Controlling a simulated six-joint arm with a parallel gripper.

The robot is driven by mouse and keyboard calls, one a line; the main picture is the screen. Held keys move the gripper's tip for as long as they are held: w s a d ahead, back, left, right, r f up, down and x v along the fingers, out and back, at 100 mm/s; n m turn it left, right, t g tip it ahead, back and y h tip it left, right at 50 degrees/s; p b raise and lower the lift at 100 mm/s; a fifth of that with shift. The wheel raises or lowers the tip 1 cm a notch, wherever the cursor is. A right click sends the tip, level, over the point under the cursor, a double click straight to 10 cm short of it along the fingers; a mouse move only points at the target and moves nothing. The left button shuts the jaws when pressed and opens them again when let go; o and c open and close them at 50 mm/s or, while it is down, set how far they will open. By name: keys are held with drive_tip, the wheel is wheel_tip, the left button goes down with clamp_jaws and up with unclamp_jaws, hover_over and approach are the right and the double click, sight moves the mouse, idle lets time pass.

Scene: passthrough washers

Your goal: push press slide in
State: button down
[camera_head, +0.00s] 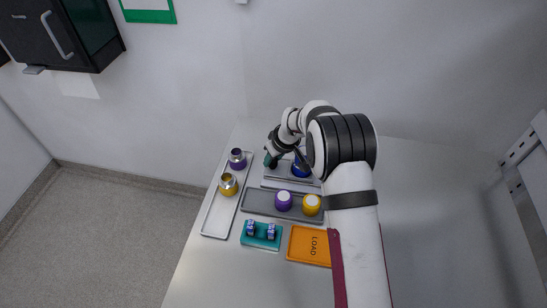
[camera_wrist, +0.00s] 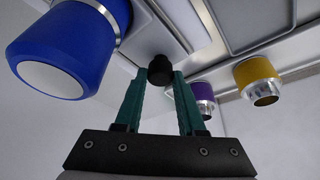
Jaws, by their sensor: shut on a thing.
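The press (camera_head: 279,182) is a grey unit at the back of the table, partly hidden by my arm. A black knob (camera_wrist: 160,68) on its slide sits between my teal fingertips in the wrist view. My gripper (camera_wrist: 161,80) is shut on this knob; in the head view my gripper (camera_head: 271,161) is at the press's left end. A blue part (camera_head: 300,169) with a metal band stands at the press, right of my gripper. In the wrist view the blue part (camera_wrist: 62,50) looms large at left, apart from my fingers. How far the slide is in, I cannot tell.
A white tray (camera_head: 214,219) at left holds purple (camera_head: 238,161) and yellow (camera_head: 229,186) parts with metal tops. A grey tray (camera_head: 262,204) holds white-topped purple and yellow parts. In front are a teal holder (camera_head: 261,240) and an orange LOAD tray (camera_head: 309,258).

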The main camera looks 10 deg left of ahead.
sight(282, 166)
drive_tip(key=shift+d, duration=1.9)
drive_tip(key=c, duration=0.5)
unclamp_jaws()
drive_tip(key=v, duration=1.5)
drive_tip(key=shift+r, duration=0.4)
drive_tip(key=shift+s, duration=0.1)
